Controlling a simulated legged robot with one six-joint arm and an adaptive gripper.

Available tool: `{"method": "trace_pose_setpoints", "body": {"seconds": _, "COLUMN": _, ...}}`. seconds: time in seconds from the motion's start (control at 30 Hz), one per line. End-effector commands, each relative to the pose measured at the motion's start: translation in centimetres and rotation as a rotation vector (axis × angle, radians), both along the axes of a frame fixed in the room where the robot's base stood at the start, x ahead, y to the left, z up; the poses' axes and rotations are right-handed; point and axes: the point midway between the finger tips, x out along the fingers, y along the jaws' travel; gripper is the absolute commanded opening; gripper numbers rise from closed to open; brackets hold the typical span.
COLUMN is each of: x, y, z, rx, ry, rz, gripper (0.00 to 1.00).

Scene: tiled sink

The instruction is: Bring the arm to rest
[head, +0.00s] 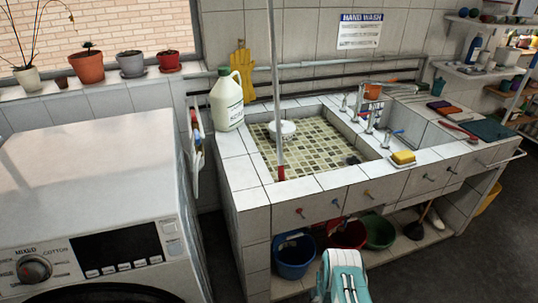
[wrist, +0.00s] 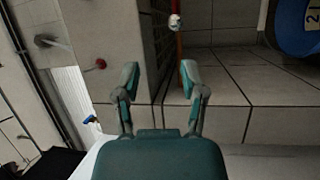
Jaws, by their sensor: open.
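My gripper (wrist: 158,80) is in the wrist view, its two teal and grey fingers spread apart with nothing between them. Light grey tiles lie behind the gap. In the head view, a white and teal part of my arm (head: 343,278) shows at the bottom edge, in front of the sink's lower shelf. The fingertips cannot be made out there. Nothing is seen touching the fingers.
The tiled sink (head: 318,193) fills the middle, with a blue bucket (head: 293,257) below, which also shows in the wrist view (wrist: 296,28). A red knob (wrist: 100,63) sticks out near my fingers.

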Motion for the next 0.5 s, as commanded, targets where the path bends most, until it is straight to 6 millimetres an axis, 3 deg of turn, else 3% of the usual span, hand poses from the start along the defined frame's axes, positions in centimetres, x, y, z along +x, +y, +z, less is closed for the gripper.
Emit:
{"method": "trace_pose_setpoints", "body": {"seconds": 0.27, "x": 4.2, "y": 0.0, "z": 3.7, "rx": 0.078, "ry": 0.052, "rz": 0.013, "gripper": 0.54}}
{"method": "trace_pose_setpoints", "body": {"seconds": 0.37, "x": 6.1, "y": 0.0, "z": 5.8, "rx": 0.122, "ry": 0.082, "rz": 0.018, "gripper": 0.54}}
{"method": "trace_pose_setpoints", "body": {"seconds": 0.5, "x": 9.3, "y": 0.0, "z": 10.1, "rx": 0.206, "ry": 0.139, "rz": 0.024, "gripper": 0.54}}
